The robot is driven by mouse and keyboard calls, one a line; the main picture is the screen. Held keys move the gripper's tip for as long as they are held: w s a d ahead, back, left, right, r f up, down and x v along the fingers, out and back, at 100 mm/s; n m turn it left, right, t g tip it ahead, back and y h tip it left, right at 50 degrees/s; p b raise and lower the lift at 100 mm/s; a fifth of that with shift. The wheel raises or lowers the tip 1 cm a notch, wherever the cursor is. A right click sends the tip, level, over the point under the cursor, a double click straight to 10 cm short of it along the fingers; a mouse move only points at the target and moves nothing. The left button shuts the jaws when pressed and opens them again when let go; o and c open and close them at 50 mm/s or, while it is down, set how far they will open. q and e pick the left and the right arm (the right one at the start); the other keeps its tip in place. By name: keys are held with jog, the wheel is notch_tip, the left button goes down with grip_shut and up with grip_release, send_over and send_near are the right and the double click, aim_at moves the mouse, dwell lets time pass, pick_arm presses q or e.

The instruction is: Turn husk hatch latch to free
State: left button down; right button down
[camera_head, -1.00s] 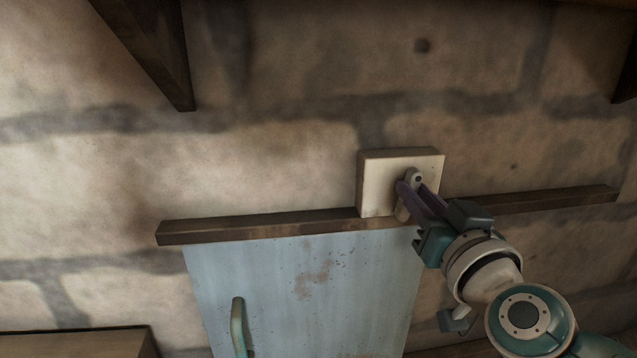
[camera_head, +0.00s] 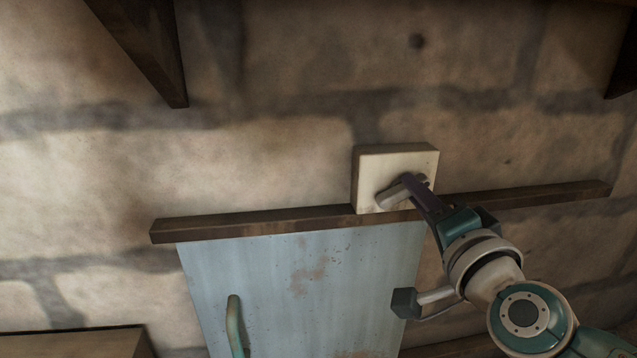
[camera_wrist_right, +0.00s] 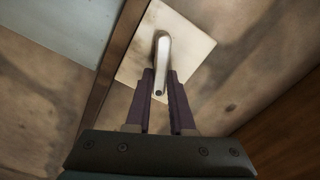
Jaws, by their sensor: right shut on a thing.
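The husk hatch latch (camera_head: 391,194) is a pale lever on a cream square block (camera_head: 394,163) on the stone wall. It points left and slightly down in the head view. The pale blue hatch (camera_head: 300,285) with a green handle (camera_head: 234,325) is below it. My right gripper (camera_head: 411,186) is shut on the latch lever and partly hides its right part. The right wrist view shows the lever (camera_wrist_right: 162,55) running between the two dark purple fingers (camera_wrist_right: 160,90). My left gripper is in neither view.
A dark wooden rail (camera_head: 270,222) runs along the hatch's top edge, behind the block. Wooden brackets (camera_head: 150,50) jut out at the upper left and upper right. A wooden box-like edge (camera_head: 80,342) is at the lower left.

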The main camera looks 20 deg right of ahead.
jog(key=m, duration=0.3)
jog(key=m+b, duration=0.1)
jog(key=m, duration=0.1)
jog(key=shift+f, duration=0.25)
dwell(0.5)
jog(key=c, duration=0.8)
grip_release()
jog(key=p+v, duration=0.2)
jog(key=v, duration=0.8)
jog(key=shift+d, duration=0.15)
